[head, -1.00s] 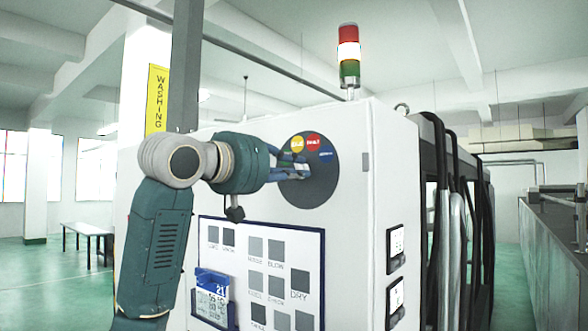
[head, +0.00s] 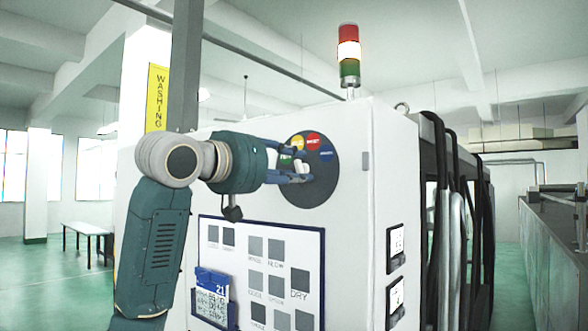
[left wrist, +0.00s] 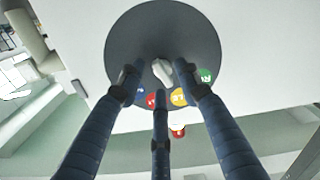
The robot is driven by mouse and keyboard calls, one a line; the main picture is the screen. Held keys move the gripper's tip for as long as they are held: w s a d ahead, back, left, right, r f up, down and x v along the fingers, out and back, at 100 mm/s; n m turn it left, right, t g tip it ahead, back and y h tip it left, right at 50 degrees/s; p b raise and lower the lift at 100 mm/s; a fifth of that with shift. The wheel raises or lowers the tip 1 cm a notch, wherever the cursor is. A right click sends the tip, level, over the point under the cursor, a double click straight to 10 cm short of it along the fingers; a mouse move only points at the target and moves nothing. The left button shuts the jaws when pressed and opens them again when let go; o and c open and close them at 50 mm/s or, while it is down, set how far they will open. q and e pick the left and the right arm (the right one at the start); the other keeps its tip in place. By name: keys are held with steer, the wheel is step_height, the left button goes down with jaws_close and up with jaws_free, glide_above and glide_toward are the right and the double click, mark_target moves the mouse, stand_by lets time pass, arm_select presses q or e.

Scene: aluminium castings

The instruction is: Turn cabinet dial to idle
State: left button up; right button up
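The cabinet dial is a dark round plate (head: 318,190) on the white cabinet's front, with yellow (head: 297,144), red (head: 313,141), blue (head: 326,155) and green (head: 286,160) marks. Their lettering is too small to read. A pale knob (head: 303,167) stands at its middle and also shows in the left wrist view (left wrist: 163,72). There, its lower end points roughly toward the yellow mark (left wrist: 178,97). My left gripper (left wrist: 158,80) has its three fingers spread around the knob, with gaps visible between fingertips and knob. My right gripper is not in view.
The white cabinet (head: 345,230) carries a signal tower (head: 349,55) on top. Below the dial are a framed panel of grey squares (head: 275,248) and a blue-and-white calendar (head: 212,296). Black hoses (head: 455,190) run along its right side. A bench (head: 88,229) stands at the left.

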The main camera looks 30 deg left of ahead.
arm_select(q)
steer(key=s, duration=1.1)
steer(key=shift+s+a, duration=0.35)
steer(key=shift+a, duration=0.1)
